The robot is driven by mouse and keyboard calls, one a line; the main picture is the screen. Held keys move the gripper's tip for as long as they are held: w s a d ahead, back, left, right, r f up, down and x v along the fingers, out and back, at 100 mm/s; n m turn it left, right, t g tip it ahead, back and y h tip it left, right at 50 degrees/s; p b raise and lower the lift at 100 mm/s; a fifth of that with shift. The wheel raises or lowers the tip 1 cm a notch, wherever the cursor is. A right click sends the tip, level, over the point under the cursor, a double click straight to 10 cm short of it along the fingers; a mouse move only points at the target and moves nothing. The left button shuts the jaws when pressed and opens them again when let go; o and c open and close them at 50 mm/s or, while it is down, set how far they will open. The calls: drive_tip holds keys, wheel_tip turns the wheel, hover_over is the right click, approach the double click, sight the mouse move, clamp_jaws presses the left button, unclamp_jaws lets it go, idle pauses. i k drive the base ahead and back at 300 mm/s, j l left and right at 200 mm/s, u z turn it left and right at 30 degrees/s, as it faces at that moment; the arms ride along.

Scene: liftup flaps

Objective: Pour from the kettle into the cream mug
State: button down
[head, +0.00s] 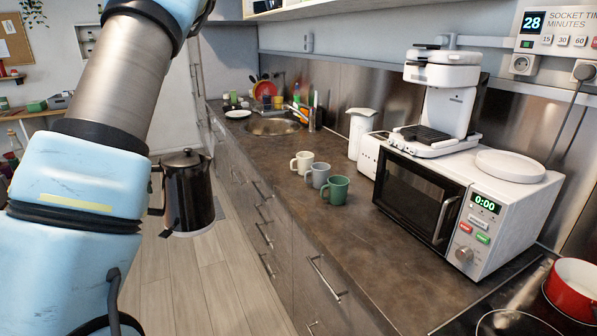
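The dark metal kettle (188,194) shows right of my arm, in front of the counter and with floor behind it. It is upright, with its lid on and its handle on the left, beside my arm. A pale edge shows under its base; I cannot tell what it is. The cream mug (302,163) stands upright on the counter, farthest back in a row of mugs. A grey mug (318,176) and a green mug (335,190) stand nearer. My gripper does not show, so its hold on the kettle cannot be seen.
A white microwave (490,230) with a coffee machine (440,100) on top stands right of the mugs. A white jug (361,133) stands behind them. The sink (273,127) is farther back. Brown counter (265,160) left of the mugs is clear.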

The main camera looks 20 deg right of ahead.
sight(304, 159)
drive_tip(key=i+u, duration=0.2)
drive_tip(key=i, duration=4.3)
drive_tip(key=i+z, duration=0.2)
drive_tip(key=z, duration=0.25)
drive_tip(key=i+j+z, duration=0.1)
drive_tip(key=z, duration=0.3)
drive_tip(key=i+z, duration=0.1)
drive_tip(key=z, duration=3.2)
